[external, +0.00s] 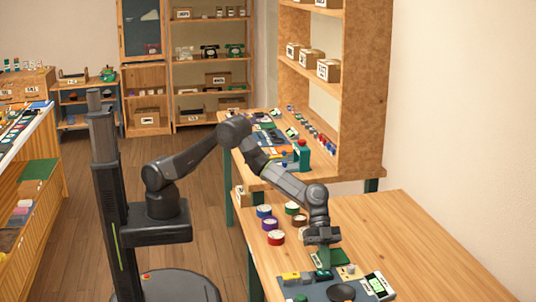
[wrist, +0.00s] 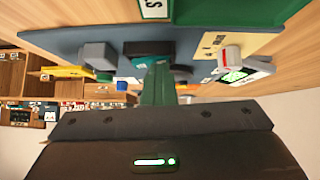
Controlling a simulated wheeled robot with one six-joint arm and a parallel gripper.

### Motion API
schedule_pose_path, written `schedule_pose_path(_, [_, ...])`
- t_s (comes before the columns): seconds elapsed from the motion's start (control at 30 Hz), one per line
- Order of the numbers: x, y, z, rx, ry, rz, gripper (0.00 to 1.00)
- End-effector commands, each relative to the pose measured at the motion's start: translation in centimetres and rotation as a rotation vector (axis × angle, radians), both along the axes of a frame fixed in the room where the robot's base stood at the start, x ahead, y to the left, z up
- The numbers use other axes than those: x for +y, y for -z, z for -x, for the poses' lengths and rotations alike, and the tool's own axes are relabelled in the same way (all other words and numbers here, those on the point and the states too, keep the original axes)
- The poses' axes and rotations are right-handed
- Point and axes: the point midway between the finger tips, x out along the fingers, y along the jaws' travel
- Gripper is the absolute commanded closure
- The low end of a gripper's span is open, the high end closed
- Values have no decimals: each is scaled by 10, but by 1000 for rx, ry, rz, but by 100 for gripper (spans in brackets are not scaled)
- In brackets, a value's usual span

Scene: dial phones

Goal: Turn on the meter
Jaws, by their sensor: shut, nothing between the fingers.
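The meter appears to be a white device with a lit green display (external: 377,285) at the right end of a blue-grey mat on the near wooden table. It also shows in the wrist view (wrist: 238,70), right of my fingers. My gripper (external: 322,266) points down over the mat's back edge, left of the meter and apart from it. In the wrist view my green fingers (wrist: 158,80) are shut with nothing between them. They are in front of a dark teal block (wrist: 148,50); I cannot tell if they touch it.
The mat (external: 318,292) also bears a yellow block (external: 291,279) and a black round piece (external: 341,293). A green pad (external: 338,257) lies behind. Several coloured spools, including a red one (external: 276,238), stand at the table's left. The table's right side is clear.

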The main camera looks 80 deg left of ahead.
Motion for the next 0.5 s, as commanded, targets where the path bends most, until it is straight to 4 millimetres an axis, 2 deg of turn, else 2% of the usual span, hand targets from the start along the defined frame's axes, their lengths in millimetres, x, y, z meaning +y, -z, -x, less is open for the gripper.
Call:
schedule_pose_path(0.03, [3,16,6,12,7,-20,100])
schedule_pose_path(0.13, [3,17,10,13,8,-20,100])
schedule_pose_path(0.37, [1,12,19,14,14,-20,100])
schedule_pose_path(0.5, [0,-2,15,11,13,-14,100])
